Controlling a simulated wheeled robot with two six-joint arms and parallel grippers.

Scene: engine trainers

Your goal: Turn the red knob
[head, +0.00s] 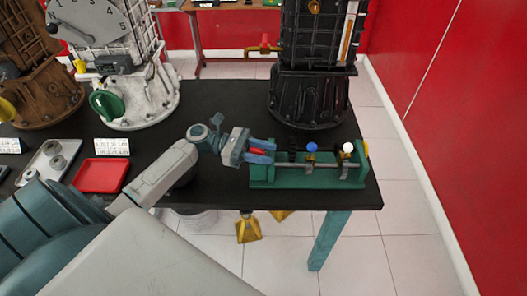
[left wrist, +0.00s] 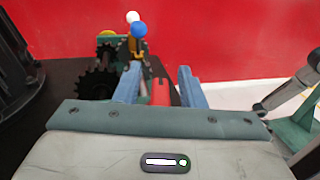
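The red knob (head: 257,151) is at the left end of a green bench fixture (head: 312,182) near the table's right end. My left gripper (head: 262,151) is at the knob, with one blue finger on each side of it. In the left wrist view, the red knob (left wrist: 160,92) lies between the two spread fingers of the left gripper (left wrist: 158,88), with a gap showing on the right side. Whether the left finger touches it is hard to tell. My right gripper is not seen in the head view.
Blue (head: 312,147) and white (head: 348,148) ball-topped levers stand on the fixture, to the right of the gripper. A black engine block (head: 308,98) stands behind. A red tray (head: 101,175) and a grey tray (head: 52,160) lie at the left. A red wall is at the right.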

